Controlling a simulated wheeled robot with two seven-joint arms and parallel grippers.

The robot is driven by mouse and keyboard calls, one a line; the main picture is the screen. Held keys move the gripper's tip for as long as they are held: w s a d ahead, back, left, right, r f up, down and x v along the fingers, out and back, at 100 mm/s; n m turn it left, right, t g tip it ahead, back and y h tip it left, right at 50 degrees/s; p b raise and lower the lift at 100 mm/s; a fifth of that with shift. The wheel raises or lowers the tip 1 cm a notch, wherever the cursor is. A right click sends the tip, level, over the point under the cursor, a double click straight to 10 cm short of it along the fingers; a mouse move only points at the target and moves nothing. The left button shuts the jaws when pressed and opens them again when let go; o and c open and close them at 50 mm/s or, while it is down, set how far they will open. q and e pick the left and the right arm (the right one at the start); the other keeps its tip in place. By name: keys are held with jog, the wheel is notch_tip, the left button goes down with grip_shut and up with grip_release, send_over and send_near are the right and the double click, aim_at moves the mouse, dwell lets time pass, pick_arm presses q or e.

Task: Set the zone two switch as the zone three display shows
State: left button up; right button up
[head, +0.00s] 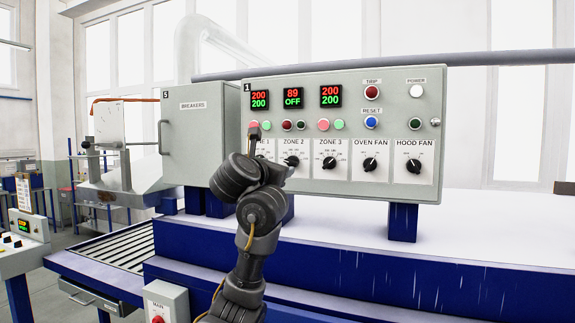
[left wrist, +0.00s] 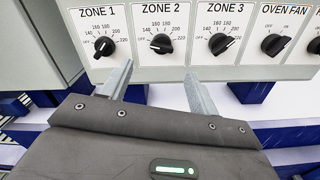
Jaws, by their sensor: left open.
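The grey control panel (head: 385,95) has a zone two display (head: 292,98) reading 89 over OFF. The zone three display (head: 331,95) reads 200 over 200. The zone two switch (head: 291,161) is a black knob, also in the left wrist view (left wrist: 161,43), where its pointer seems to be toward OFF at the left. The zone three switch (head: 330,162) points to the upper right in the left wrist view (left wrist: 221,43). My left gripper (left wrist: 160,88) is open and empty, its fingers below the zone two switch and apart from it. My wrist hides the fingers in the head view.
The zone one switch (left wrist: 104,47) and oven fan switch (head: 370,164) flank these switches. Lit buttons (head: 323,125) sit above them. The breakers cabinet (head: 195,135) stands left of the panel. A blue beam (head: 345,225) runs below it.

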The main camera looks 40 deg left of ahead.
aim_at(289, 164)
pick_arm(q)
jog(key=x, duration=0.9)
jog(key=shift+p, duration=0.3)
jog(key=shift+f, duration=0.1)
jog(key=c, duration=1)
